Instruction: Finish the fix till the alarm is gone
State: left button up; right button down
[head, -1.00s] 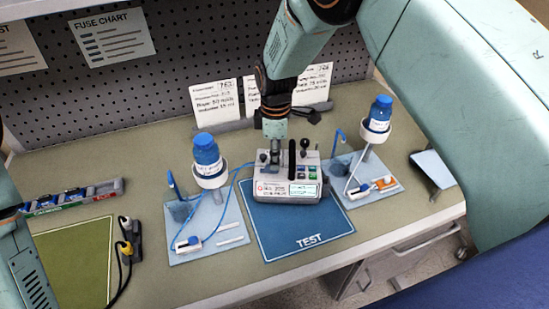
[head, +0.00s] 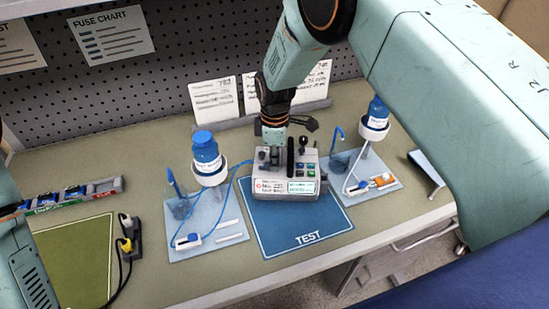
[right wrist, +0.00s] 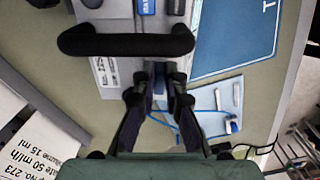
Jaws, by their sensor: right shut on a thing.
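The grey infusion pump (head: 287,188) stands upright at the back of the blue TEST mat (head: 300,225). Its front has a red mark, small displays and coloured buttons. Its black handle (right wrist: 125,40) crosses the top of the right wrist view. My right gripper (right wrist: 158,85) is beside this handle, shut on a small part at the pump's left side, largely hidden by the fingers. In the head view the gripper (head: 271,150) comes down from above. A blue-capped bottle (head: 207,150) stands left of the pump and another (head: 376,115) right of it. My left gripper is out of view.
Blue tubing (head: 238,172) runs from the left stand plate (head: 205,250) to the pump. Printed cards (head: 215,100) stand behind. A fuse tray (head: 75,195), a green mat (head: 70,265) and black and yellow leads (head: 127,240) are at left. The mat's front is clear.

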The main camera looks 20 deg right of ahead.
jog(key=shift+a+r, duration=0.1)
jog(key=shift+w+m, duration=0.1)
jog(key=shift+m, duration=0.2)
jog(key=m, duration=0.8)
jog(key=shift+s+a+m, duration=0.15)
jog(key=shift+s+m, duration=0.05)
jog(key=shift+m, duration=0.2)
jog(key=m+b, duration=0.1)
jog(key=m, duration=0.3)
jog(key=shift+a+m, duration=0.15)
jog(key=shift+m, duration=0.15)
jog(key=shift+a+m, duration=0.1)
jog(key=shift+m, duration=1.8)
jog(key=c, duration=1.4)
grip_release()
jog(key=shift+s, duration=0.1)
